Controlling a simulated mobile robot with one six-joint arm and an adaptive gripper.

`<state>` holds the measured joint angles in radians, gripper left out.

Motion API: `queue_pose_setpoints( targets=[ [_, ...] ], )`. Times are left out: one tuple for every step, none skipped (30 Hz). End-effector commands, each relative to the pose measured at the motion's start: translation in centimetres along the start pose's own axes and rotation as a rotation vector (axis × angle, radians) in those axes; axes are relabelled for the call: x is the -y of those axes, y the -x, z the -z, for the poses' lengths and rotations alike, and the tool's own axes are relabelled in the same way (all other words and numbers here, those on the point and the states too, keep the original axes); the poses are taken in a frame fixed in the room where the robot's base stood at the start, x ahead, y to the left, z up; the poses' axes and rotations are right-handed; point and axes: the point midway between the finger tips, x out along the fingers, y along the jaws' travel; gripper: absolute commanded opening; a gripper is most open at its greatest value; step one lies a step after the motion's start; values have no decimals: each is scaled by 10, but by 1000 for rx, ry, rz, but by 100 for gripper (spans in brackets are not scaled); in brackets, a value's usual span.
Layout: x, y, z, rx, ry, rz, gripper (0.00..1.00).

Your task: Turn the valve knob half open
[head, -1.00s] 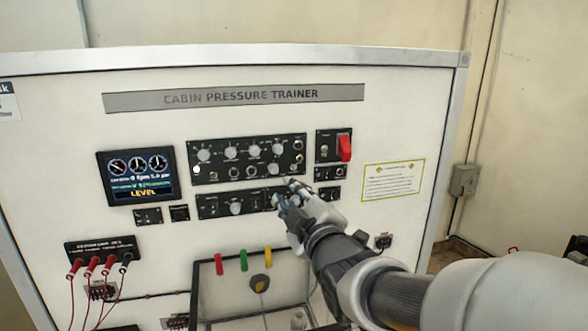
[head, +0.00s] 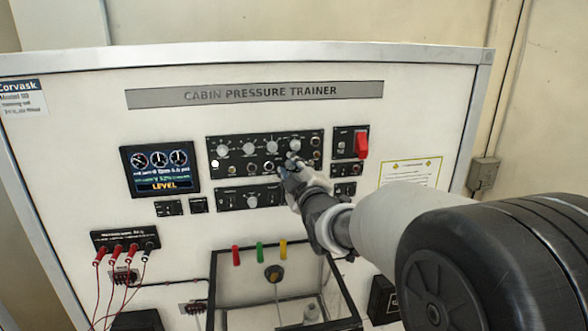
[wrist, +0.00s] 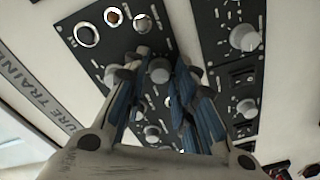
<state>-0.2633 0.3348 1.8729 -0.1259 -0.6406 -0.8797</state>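Several round grey knobs sit on the upper black control panel (head: 230,172). My gripper (head: 289,167) is at the lower right part of this panel and hides some of it. In the wrist view, my gripper (wrist: 160,82) has its blue-padded fingers apart, one on each side of a small grey knob (wrist: 158,72). I see gaps beside the knob and cannot tell whether either finger touches it. No label is readable to show whether this is the valve knob.
A lower black panel (head: 226,198) with a larger knob lies just below. A red switch cover (head: 361,145) is to the right and a display (head: 160,171) to the left. Red leads (head: 116,253) hang at lower left. A framed recess (head: 220,290) is below.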

Motion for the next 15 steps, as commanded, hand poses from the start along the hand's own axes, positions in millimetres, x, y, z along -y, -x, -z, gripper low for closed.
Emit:
queue_pose_setpoints(
  targets=[
    [0,0,0,0,0,0,25],
    [0,0,0,0,0,0,24],
    [0,0,0,0,0,0,21],
    [0,0,0,0,0,0,19],
    [0,0,0,0,0,0,17],
    [0,0,0,0,0,0,14],
    [0,0,0,0,0,0,12],
    [0,0,0,0,0,0,10],
    [0,0,0,0,0,0,8],
    [0,0,0,0,0,0,6],
    [0,0,0,0,0,0,4],
    [0,0,0,0,0,0,1],
    [0,0,0,0,0,0,0],
    [0,0,0,0,0,0,0],
    [0,0,0,0,0,0,0]
  ],
)
